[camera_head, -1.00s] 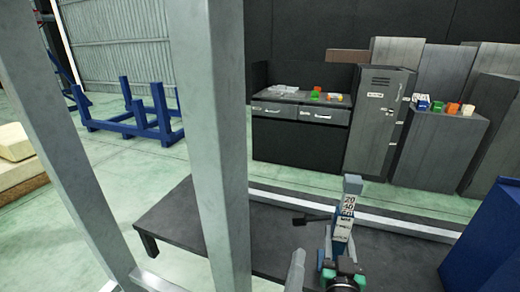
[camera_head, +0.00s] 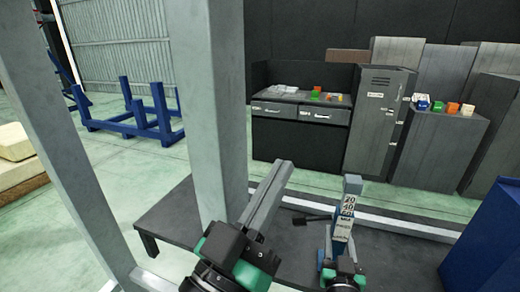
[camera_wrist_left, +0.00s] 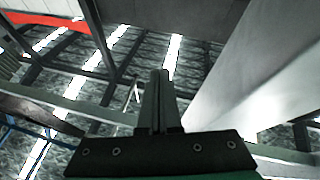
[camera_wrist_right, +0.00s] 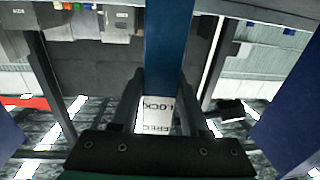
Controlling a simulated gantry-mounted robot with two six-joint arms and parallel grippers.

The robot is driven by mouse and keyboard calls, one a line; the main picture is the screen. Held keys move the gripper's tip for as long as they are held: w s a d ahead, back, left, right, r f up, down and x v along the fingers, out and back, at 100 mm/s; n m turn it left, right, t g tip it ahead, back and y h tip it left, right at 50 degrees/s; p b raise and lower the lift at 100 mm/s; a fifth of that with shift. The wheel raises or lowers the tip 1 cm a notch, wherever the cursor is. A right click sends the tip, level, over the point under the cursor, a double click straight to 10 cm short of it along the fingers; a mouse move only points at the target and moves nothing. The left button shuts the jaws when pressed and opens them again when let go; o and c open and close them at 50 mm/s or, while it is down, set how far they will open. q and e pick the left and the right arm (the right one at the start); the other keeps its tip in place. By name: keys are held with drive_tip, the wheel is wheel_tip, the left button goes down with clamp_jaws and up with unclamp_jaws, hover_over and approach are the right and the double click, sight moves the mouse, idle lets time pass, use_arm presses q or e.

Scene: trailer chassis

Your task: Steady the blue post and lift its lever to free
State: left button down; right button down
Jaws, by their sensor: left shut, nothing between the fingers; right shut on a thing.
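The blue post (camera_head: 342,233) stands upright at lower centre right in the head view, with a white number label near its top. It also fills the upper middle of the right wrist view (camera_wrist_right: 168,45), above a white plate (camera_wrist_right: 158,113) reading FREE and LOCK. My right gripper (camera_head: 333,240) is shut on the post. The lever (camera_head: 312,219) sticks out left from the post, with a dark knob end that shows in the right wrist view (camera_wrist_right: 229,109). My left gripper (camera_head: 282,170) is shut and empty, left of the lever; its fingers (camera_wrist_left: 158,85) touch nothing.
A grey upright beam (camera_head: 215,100) stands close beside my left gripper. A dark low platform (camera_head: 170,225) lies behind it. A blue panel (camera_head: 490,240) stands at right. Cabinets (camera_head: 382,120) and a workbench (camera_head: 300,125) are farther back.

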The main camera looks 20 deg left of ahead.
use_arm(q)
drive_tip(key=s+a+r+n+t+h, duration=0.1)
drive_tip(key=s+r+n+h, duration=0.1)
drive_tip(key=r+n, duration=0.3)
drive_tip(key=shift+s+r+h, duration=0.2)
drive_tip(key=shift+s+h, duration=0.2)
drive_tip(key=shift+s, duration=0.2)
